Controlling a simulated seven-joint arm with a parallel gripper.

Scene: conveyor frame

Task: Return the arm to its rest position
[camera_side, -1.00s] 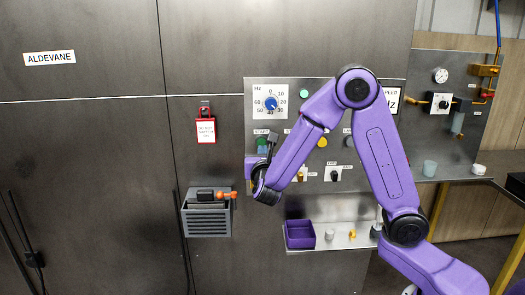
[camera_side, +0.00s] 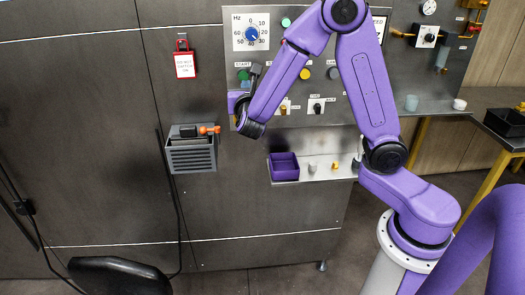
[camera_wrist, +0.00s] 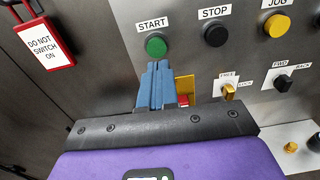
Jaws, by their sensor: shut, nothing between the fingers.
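My purple arm (camera_side: 370,85) is bent in front of the control panel, its elbow high and its wrist low. My gripper (camera_wrist: 155,72) has blue fingers that are pressed together with nothing between them. In the wrist view the fingertips appear just below the green START button (camera_wrist: 156,46); whether they touch the panel I cannot tell. In the side view my gripper (camera_side: 244,83) is small and partly hidden by the wrist, at the panel's left edge.
A red DO NOT SWITCH ON tag (camera_side: 184,64) hangs left of the panel (camera_side: 300,110). Below it is a grey bin (camera_side: 191,155) holding an orange-and-black tool (camera_side: 204,130). A purple tray (camera_side: 284,168) sits on the shelf (camera_side: 325,170). A black chair (camera_side: 118,275) stands at front left.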

